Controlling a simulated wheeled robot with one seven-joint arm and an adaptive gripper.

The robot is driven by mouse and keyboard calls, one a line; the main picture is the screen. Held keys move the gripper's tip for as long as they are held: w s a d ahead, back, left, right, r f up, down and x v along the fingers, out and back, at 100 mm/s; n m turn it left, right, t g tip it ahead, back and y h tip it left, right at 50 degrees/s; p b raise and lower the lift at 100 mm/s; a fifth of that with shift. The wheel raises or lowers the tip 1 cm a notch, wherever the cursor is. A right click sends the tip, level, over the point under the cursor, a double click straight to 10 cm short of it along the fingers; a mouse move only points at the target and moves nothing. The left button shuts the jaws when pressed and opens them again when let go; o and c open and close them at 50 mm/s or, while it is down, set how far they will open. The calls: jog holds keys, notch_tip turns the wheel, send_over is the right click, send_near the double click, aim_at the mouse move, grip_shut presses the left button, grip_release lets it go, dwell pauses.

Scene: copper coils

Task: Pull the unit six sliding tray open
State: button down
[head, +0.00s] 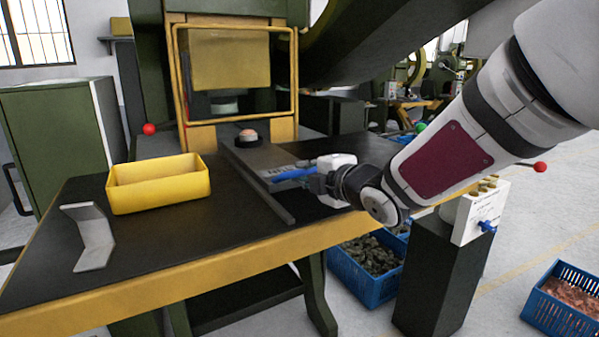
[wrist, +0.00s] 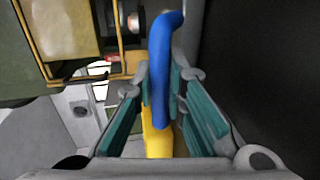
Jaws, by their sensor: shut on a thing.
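The sliding tray (head: 258,155) is a flat grey plate running back between dark rails into the press's yellow-framed opening. Its blue handle (head: 292,173) is at the front end, and it also shows in the wrist view (wrist: 160,60) as a bent blue bar. My gripper (head: 310,174) comes in from the right and is shut on the handle. In the wrist view, the teal-padded fingers (wrist: 160,88) stand on both sides of the bar. The lettering on the tray is partly hidden by my gripper, so I cannot read the unit number.
A small round coppery piece (head: 248,136) sits at the tray's far end. A yellow bin (head: 160,195) and a bent grey metal piece (head: 95,236) are on the dark table at left. A control pedestal (head: 445,275) stands at right, with blue crates (head: 345,277) on the floor.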

jog(key=shift+s+d+f, duration=0.1)
jog(key=shift+s+d, duration=0.3)
jog(key=shift+s, duration=0.15)
jog(key=c, duration=1.6)
grip_release()
jog(key=v, duration=1.2)
